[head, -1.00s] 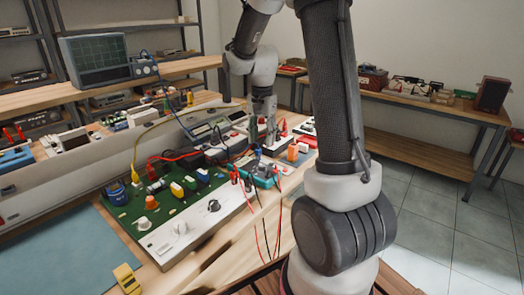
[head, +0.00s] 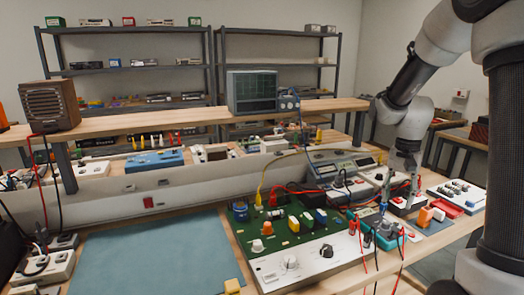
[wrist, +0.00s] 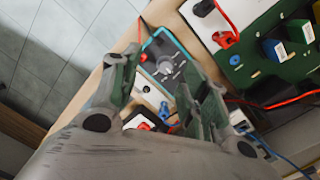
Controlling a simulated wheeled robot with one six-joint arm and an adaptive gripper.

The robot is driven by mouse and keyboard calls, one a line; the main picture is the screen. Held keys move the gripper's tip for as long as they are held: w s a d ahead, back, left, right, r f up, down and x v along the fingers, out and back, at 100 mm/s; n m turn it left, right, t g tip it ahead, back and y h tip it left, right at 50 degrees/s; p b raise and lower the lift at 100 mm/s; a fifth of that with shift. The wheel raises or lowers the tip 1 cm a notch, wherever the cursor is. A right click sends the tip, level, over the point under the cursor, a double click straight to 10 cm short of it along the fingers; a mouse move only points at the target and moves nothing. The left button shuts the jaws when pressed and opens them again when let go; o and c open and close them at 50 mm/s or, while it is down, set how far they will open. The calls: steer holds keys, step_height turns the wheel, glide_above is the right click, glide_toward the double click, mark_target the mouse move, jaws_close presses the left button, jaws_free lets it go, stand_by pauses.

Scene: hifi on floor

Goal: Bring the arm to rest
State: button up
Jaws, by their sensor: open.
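My arm comes down from the upper right in the head view. My gripper (head: 400,188) hangs over the right part of the workbench, just behind the teal multimeter (head: 388,238). In the wrist view my gripper (wrist: 160,98) has its two fingers spread apart with nothing held between them. The teal multimeter (wrist: 164,62) with its dial shows beyond the gap between the fingers. Whether the fingertips touch anything on the bench cannot be told.
A green circuit board (head: 290,232) with colored parts stands left of my gripper. An orange block (head: 424,217) and a red tray (head: 446,208) lie to its right. Red and black leads hang over the front edge. The blue mat (head: 155,255) is mostly bare.

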steer(key=s+a+r+n+t, duration=0.2)
steer(key=s+r+n, duration=0.2)
steer(key=s, duration=0.6)
steer(key=s+a+r+n+t, duration=0.3)
steer(key=s+r, duration=0.5)
steer(key=s, duration=0.3)
steer(key=shift+r+n, duration=0.25)
steer(key=shift+n, duration=0.35)
steer(key=shift+o, duration=0.5)
